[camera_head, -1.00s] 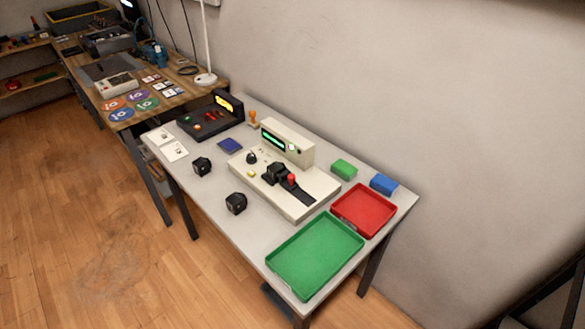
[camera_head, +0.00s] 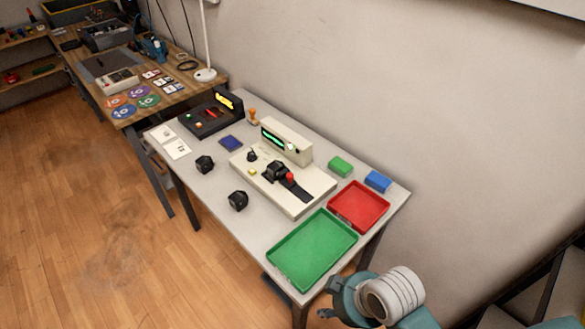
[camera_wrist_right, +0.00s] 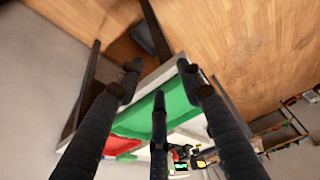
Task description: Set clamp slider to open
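A beige test device (camera_head: 290,195) stands on the grey table. A black slider track (camera_head: 297,190) with a red knob (camera_head: 290,176) runs along its top, beside a black clamp block (camera_head: 274,169). The knob sits close to the block; I cannot read any slider marking. My right arm comes in at the lower right. A dark bit of the right gripper (camera_head: 326,313) shows below the table's front corner, far from the slider. In the right wrist view its fingers (camera_wrist_right: 159,80) are spread and empty. My left gripper is not in view.
A green tray (camera_head: 313,250) and a red tray (camera_head: 358,206) lie between my right arm and the device. Green (camera_head: 341,166) and blue (camera_head: 378,181) blocks sit behind. A wall runs behind the table.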

